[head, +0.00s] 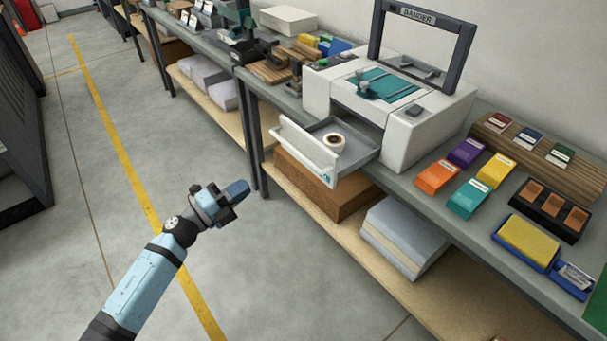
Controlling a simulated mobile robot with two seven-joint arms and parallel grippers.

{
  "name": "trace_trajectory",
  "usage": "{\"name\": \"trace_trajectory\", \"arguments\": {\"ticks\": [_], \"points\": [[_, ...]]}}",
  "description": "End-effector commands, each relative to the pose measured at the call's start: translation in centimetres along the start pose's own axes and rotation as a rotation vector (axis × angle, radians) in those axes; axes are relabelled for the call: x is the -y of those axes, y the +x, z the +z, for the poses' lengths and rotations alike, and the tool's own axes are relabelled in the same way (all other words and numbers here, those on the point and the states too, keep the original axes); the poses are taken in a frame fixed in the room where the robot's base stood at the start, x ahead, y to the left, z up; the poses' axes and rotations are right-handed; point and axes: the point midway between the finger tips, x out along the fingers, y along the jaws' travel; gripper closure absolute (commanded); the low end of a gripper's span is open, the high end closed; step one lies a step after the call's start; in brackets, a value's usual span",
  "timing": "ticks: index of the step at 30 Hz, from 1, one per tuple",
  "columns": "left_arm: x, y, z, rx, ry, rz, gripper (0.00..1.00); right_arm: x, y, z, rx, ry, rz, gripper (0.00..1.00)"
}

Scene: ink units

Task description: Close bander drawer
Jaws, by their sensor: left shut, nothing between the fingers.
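The bander (425,118) is a white machine with a teal top plate and a dark upright frame labelled BANDER, standing on the grey workbench. Its drawer (305,150) is pulled out at the front left, with a white front panel and a grey tray. A small white roll with a dark centre (334,142) lies in the tray. My left gripper (238,192) is shut and empty, over the floor to the left of and below the drawer front, apart from it. My right gripper is out of view.
Orange, purple, teal and yellow blocks (466,198) lie on the bench right of the bander, near a blue tray with a yellow pad (527,240). A lower shelf holds a brown box (322,190) and stacked paper (400,240).

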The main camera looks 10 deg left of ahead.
Motion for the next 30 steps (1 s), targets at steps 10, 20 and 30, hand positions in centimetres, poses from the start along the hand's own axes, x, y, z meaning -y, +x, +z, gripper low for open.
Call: {"name": "trace_trajectory", "arguments": {"ticks": [10, 20, 30], "points": [[0.3, 6.0, 0.0, -0.001, -0.002, -0.004, 1.0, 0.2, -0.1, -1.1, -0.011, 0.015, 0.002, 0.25], [0.2, 12.1, -0.1, 0.001, -0.004, -0.002, 1.0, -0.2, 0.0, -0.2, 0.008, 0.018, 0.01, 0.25], [0.1, 13.8, 0.0, 0.001, -0.003, -0.001, 1.0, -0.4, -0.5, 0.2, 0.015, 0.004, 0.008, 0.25]]}}
